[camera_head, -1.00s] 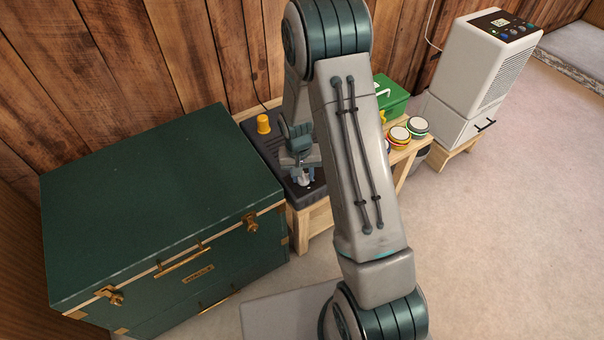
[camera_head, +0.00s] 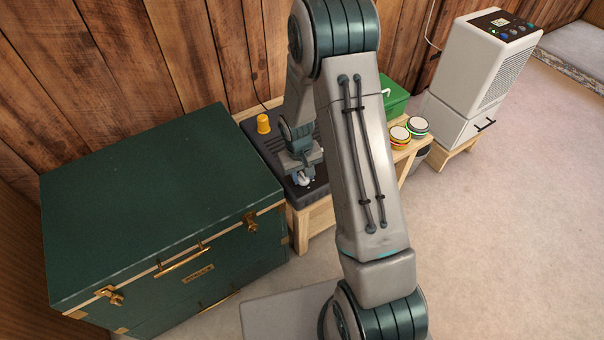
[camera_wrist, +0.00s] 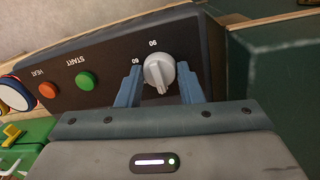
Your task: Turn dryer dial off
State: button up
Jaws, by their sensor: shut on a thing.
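The dryer is a black box (camera_head: 262,150) on a low wooden bench, beside the green trunk. Its dark front panel (camera_wrist: 115,60) fills the upper wrist view, with the marks 60 and 90 upside down around the dial. The dial (camera_wrist: 158,70) is a light grey round knob whose raised ridge points down in the picture. My gripper (camera_wrist: 160,88) has one blue-grey finger on each side of the dial and is shut on it. In the head view my gripper (camera_head: 304,179) is at the dryer's near edge; the dial itself is hard to make out there.
The large green trunk (camera_head: 150,190) stands close at left. A yellow object (camera_head: 263,124) is on the dryer. Tins (camera_head: 399,133) stand right. The floor at right is clear.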

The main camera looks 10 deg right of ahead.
jog(key=o, duration=1)
jog(key=shift+c, duration=0.2)
notch_tip(320, 180, up, 14)
jog(key=a+p, duration=0.1)
jog(key=p, duration=0.2)
jog(key=shift+s, duration=0.15)
